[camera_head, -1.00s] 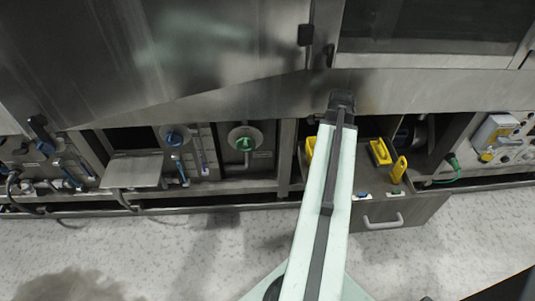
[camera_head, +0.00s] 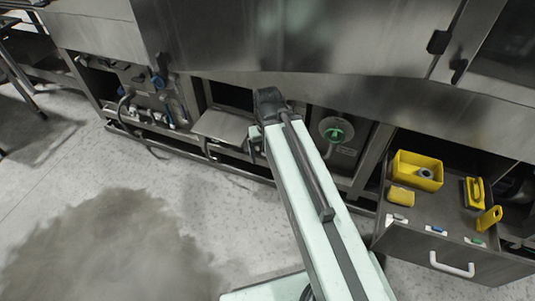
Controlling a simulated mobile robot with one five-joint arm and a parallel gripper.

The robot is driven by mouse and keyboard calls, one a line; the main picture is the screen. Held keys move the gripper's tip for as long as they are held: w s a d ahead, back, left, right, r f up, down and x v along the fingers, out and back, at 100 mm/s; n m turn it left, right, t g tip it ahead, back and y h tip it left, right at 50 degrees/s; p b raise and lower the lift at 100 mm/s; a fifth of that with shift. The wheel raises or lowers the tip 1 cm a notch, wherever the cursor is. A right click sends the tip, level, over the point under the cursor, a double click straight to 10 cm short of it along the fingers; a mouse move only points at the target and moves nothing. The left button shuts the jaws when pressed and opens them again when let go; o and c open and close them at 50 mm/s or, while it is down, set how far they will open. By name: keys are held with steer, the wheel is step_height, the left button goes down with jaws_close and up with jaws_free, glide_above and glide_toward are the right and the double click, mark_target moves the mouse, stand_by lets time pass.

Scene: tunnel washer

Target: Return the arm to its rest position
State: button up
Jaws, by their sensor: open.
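My arm's pale green link rises from the bottom of the picture, leaning left. It ends in a dark joint in front of the washer's lower edge. A small dark part shows just left of the link below that joint. My gripper itself cannot be made out; it seems hidden behind or below the link. Nothing is seen held.
An open drawer (camera_head: 405,248) at right holds a yellow box (camera_head: 417,171) and other yellow items. Near the arm are a metal shelf (camera_head: 222,128) and a green valve knob (camera_head: 334,135). The washer body (camera_head: 290,40) overhangs. Speckled floor (camera_head: 205,200) is clear at left.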

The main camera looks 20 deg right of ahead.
step_height(320, 180, up, 20)
steer(key=p, duration=2)
steer(key=shift+a, duration=0.1)
